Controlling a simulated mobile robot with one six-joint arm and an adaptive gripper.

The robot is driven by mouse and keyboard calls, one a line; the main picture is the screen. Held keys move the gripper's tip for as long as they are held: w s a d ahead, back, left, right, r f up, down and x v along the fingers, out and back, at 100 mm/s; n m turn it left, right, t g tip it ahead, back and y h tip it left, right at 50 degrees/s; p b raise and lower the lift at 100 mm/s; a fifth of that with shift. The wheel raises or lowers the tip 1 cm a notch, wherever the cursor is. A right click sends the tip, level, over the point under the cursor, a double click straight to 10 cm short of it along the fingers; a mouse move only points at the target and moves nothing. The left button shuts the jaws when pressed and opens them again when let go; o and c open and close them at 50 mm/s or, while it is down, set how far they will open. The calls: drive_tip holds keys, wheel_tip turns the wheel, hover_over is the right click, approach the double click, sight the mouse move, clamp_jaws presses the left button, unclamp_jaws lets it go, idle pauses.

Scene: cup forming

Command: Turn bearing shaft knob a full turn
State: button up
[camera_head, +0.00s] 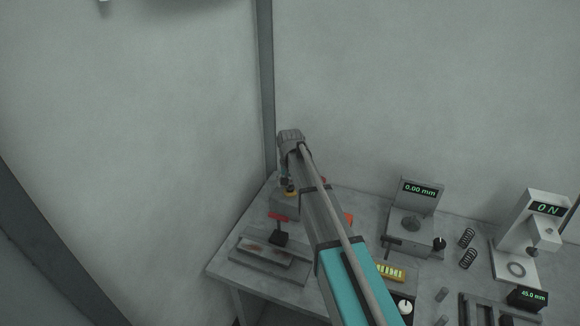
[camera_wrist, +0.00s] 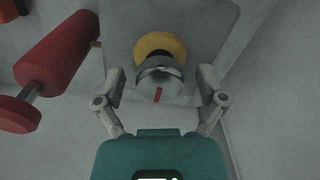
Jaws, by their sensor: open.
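A silver knob (camera_wrist: 158,84) with a red mark, likely the bearing shaft knob, sits in front of a yellow ring (camera_wrist: 160,46) on a grey block. The red mark points toward the bottom of the wrist view. My gripper (camera_wrist: 160,76) is open, with one finger on each side of the knob. Gaps show between both fingers and the knob. The knob's face is hidden there.
A red cylindrical handle (camera_wrist: 57,51) lies left of the knob in the wrist view. Gauges with displays (camera_head: 420,190) (camera_head: 547,209) and springs (camera_head: 467,237) stand on the right.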

drive_tip(key=shift+m, duration=0.3)
drive_tip(key=m, duration=0.3)
drive_tip(key=shift+m, duration=0.3)
drive_tip(key=m, duration=0.4)
drive_tip(key=shift+r+m, duration=0.2)
drive_tip(key=shift+m, duration=0.3)
wheel_tip(320, 180, up, 13)
drive_tip(key=p, duration=1.4)
drive_tip(key=shift+r, duration=0.2)
drive_tip(key=shift+s, duration=0.1)
drive_tip(key=s+d+f+n+b, duration=0.1)
drive_tip(key=s+d+n, duration=0.4)
drive_tip(key=s, duration=0.8)
drive_tip(key=s+d+f+n+b, duration=0.1)
drive_tip(key=s+d+n, duration=0.4)
drive_tip(key=s+d, duration=0.6)
drive_tip(key=shift+s+d+f+n+b, duration=0.2)
drive_tip(key=shift+s+n+b, duration=0.15)
drive_tip(key=shift+s, duration=0.8)
drive_tip(key=shift+a, duration=0.1)
